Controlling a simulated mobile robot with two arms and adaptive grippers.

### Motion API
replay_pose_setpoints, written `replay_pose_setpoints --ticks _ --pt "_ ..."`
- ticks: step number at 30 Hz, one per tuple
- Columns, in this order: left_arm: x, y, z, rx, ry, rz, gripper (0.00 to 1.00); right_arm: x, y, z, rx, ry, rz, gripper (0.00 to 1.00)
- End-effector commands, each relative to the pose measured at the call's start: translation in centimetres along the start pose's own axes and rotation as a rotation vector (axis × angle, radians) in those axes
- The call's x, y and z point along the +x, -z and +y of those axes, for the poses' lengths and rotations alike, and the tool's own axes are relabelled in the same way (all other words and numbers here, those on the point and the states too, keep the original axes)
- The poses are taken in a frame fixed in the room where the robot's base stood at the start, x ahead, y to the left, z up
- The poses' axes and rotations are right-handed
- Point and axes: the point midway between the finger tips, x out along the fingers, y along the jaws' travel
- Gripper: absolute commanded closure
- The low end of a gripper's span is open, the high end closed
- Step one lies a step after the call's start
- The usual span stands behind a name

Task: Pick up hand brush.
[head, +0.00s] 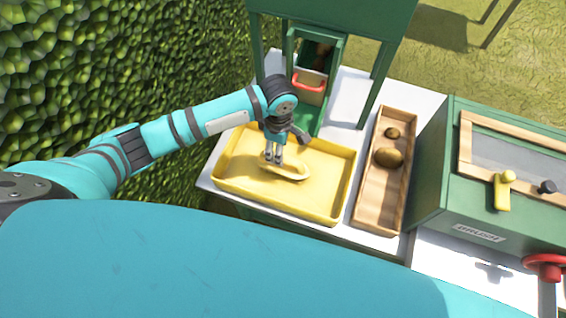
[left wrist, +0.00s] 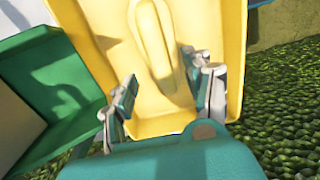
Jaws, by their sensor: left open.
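A pale yellow elongated object, which looks like the hand brush (head: 296,172), lies in the yellow tray (head: 325,207). In the left wrist view the brush (left wrist: 155,50) runs lengthwise up the tray (left wrist: 228,50), its near end close to the fingers. My left gripper (head: 273,157) points down over the tray and partly covers the brush in the head view. Its fingers (left wrist: 163,90) are apart, on either side of the brush's near end, with nothing held. I cannot tell whether they touch the brush. My right gripper is not in view.
A wooden tray (head: 376,202) with two brown round objects stands right of the yellow tray. A green machine (head: 330,52) with a red-handled flap stands behind. A green box (head: 432,185) with a yellow handle is at right. A hedge (head: 120,80) lies left.

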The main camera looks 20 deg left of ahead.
Motion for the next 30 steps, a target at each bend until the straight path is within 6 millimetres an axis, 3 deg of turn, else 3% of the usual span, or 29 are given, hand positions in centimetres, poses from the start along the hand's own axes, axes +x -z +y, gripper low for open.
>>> replay_pose_setpoints --ticks 5,13,22,30 --pt "1.2 -0.1 0.0 0.001 0.001 0.0 0.48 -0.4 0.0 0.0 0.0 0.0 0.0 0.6" --pt "5.0 -0.4 -0.1 0.001 0.0 0.0 0.48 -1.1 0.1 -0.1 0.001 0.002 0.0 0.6" --pt "5.5 -0.4 0.0 0.002 -0.002 -0.001 0.48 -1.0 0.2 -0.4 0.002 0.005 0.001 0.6" --pt "5.5 -0.4 0.0 0.002 -0.002 -0.001 0.83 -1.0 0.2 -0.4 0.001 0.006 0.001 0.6"
